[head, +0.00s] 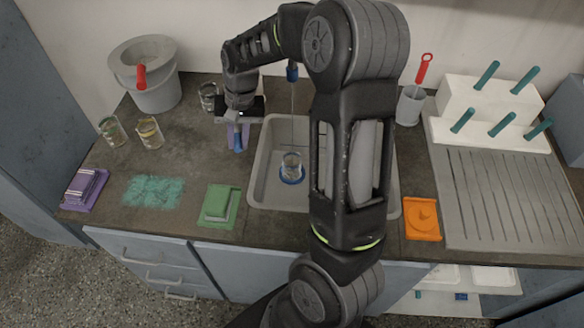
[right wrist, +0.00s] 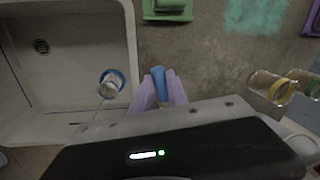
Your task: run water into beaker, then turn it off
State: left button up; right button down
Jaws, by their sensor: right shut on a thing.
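A clear glass beaker (head: 291,165) stands upright in the sink (head: 262,172), with a blue ring around its base. It also shows in the right wrist view (right wrist: 111,82). A blue tap nozzle (head: 292,72) is above it, and a thin pale line like a water stream (head: 293,105) runs down towards the beaker. The water level is too small to tell. My right gripper (head: 238,142) is left of the sink, its purple fingers shut on a blue tap handle (right wrist: 159,82). The handle's base is hidden by the gripper. My left gripper is not in view.
Two beakers (head: 149,132) and a grey bucket (head: 155,90) stand at the left; another beaker (head: 208,96) is behind my gripper. A green block (head: 219,204) and an orange piece (head: 422,218) flank the sink's front. A drying rack (head: 490,107) stands right. My arm covers the sink's right part.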

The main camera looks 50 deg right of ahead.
jog(key=shift+d, duration=0.1)
jog(key=shift+w+a+r+m+p, duration=0.15)
jog(key=shift+w+a+m+p, duration=0.15)
jog(key=shift+m, duration=0.1)
jog(key=shift+w+m, duration=0.1)
jog(key=shift+m, duration=0.2)
jog(key=shift+w+a+m+h+p, duration=0.3)
jog(key=shift+w+a+m+p, duration=0.05)
jog(key=shift+m, duration=0.55)
jog(key=c, duration=1.2)
grip_release()
jog(key=shift+c, duration=0.2)
